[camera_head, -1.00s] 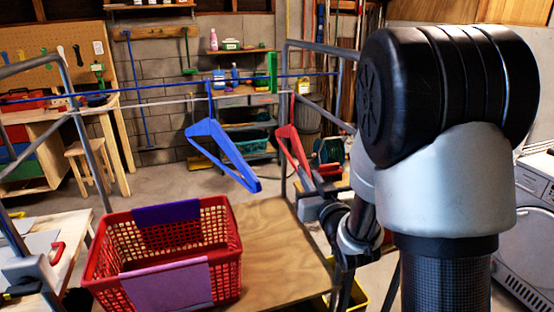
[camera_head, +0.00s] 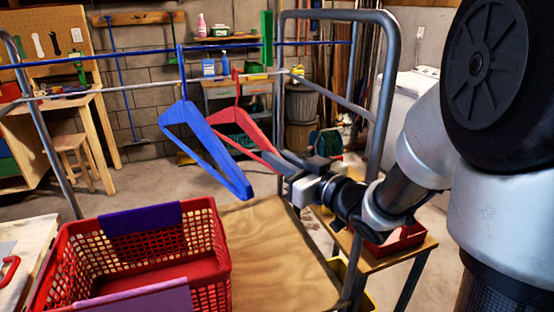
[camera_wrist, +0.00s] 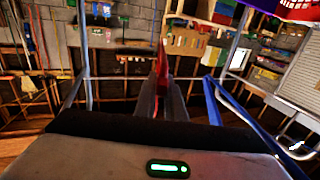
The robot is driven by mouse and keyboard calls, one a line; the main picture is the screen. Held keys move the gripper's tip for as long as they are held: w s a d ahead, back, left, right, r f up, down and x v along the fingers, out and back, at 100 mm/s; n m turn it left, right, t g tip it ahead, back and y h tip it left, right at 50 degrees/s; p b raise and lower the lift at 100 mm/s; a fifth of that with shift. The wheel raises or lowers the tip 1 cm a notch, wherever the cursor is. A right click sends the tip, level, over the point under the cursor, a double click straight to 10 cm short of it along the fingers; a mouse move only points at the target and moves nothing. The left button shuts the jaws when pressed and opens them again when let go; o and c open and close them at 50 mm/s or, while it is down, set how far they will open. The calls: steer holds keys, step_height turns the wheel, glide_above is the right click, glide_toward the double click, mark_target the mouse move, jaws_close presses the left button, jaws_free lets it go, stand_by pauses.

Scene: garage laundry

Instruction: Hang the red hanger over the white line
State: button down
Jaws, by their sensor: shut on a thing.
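The red hanger (camera_head: 240,127) is held by its lower right end in my gripper (camera_head: 284,164), which is shut on it. Its hook points up and overlaps the white line (camera_head: 130,87) in the head view; I cannot tell whether they touch. The blue hanger (camera_head: 205,145) hangs at the blue line (camera_head: 110,56), just left of the red one and partly overlapping it. In the wrist view the red hanger (camera_wrist: 162,62) rises between my fingers, and the blue hanger (camera_wrist: 232,112) is to the right.
A grey metal frame (camera_head: 385,80) stands right of the hangers. Shelves (camera_head: 240,88) are behind.

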steer(key=w+a+f+b, duration=0.2)
steer(key=w, duration=0.5)
steer(key=w+a+f+b, duration=0.2)
steer(key=w, duration=0.6)
steer(key=shift+a, duration=0.2)
stand_by(1.0)
steer(key=shift+w, duration=0.1)
steer(key=c, duration=1.7)
jaws_free()
steer(key=shift+c, duration=0.2)
